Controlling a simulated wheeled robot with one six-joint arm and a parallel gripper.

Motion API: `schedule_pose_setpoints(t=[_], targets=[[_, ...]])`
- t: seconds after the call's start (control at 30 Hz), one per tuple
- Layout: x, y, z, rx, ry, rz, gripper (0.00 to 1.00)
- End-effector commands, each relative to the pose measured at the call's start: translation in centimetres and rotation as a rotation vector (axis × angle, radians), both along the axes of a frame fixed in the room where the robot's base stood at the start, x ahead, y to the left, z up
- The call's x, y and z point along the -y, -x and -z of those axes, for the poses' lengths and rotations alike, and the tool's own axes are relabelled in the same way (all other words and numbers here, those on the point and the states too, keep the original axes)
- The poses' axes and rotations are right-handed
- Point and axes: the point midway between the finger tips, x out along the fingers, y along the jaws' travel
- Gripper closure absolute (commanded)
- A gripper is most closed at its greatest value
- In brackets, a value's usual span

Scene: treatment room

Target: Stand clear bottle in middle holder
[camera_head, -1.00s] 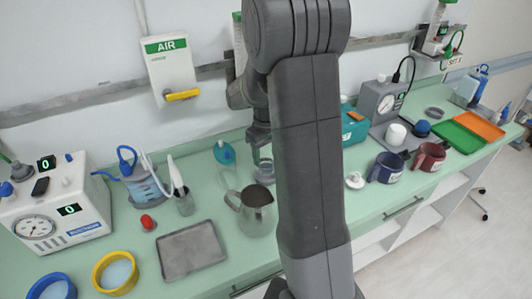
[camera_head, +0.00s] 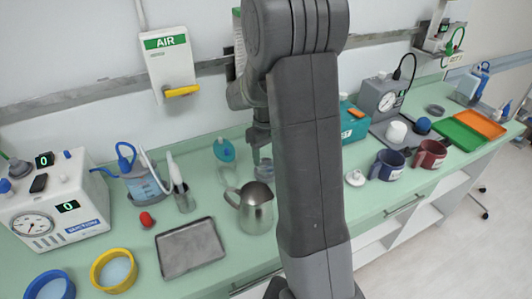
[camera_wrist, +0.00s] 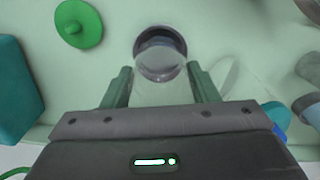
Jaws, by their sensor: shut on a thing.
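The clear bottle (camera_wrist: 163,88) is between the green fingers of my gripper (camera_wrist: 161,84) in the wrist view. My gripper is shut on it. A dark round ring (camera_wrist: 160,38) shows at the bottle's far end; I cannot tell whether it is a holder or part of the bottle. In the head view the bottle (camera_head: 264,168) shows as a small clear shape below my gripper (camera_head: 260,150), over the back of the counter. My arm hides the counter to its right, and I cannot make out a middle holder.
A metal jug (camera_head: 256,210) stands close in front of the bottle. A teal-lidded item (camera_head: 224,150) is to its left. A teal box (camera_head: 353,124) is right of my arm. A grey tray (camera_head: 189,249) and two mugs (camera_head: 386,166) stand further off.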

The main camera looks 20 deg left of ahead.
Motion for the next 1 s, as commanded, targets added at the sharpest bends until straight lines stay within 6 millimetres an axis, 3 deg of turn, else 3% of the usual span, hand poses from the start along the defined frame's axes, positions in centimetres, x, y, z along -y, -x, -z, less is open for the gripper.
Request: schedule_pose_setpoints(t=[1.0], targets=[[0.0, 0.0, 1.7, 0.000, 0.000, 0.000, 0.73]])
